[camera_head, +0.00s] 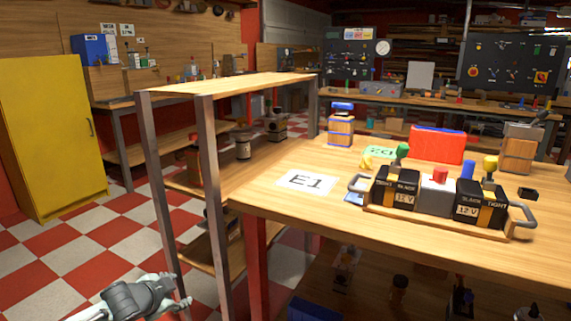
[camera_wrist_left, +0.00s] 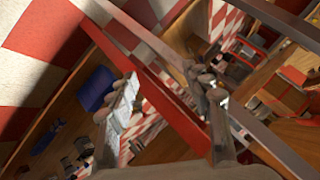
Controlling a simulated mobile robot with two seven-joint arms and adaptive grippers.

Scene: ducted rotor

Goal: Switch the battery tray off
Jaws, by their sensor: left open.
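The battery tray (camera_head: 430,220) is a wooden board with metal end handles on the near part of the workbench. It holds two black-and-orange batteries marked 12 V, a left one (camera_head: 396,188) and a right one (camera_head: 481,207). A grey box with a red knob (camera_head: 440,174) sits between them. Green, blue and yellow caps stand around the batteries. My left gripper (camera_head: 172,292) is low at the lower left of the head view, beside the shelf legs and far from the tray. In the left wrist view its fingers (camera_wrist_left: 168,105) are apart and empty. My right gripper is out of view.
A wooden shelf (camera_head: 228,84) with metal posts stands between my left gripper and the workbench (camera_head: 310,219). A sheet marked E1 (camera_head: 307,181), a red case (camera_head: 437,145) and wooden blocks lie on the bench. A yellow cabinet (camera_head: 50,140) stands at left; checkered floor is clear there.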

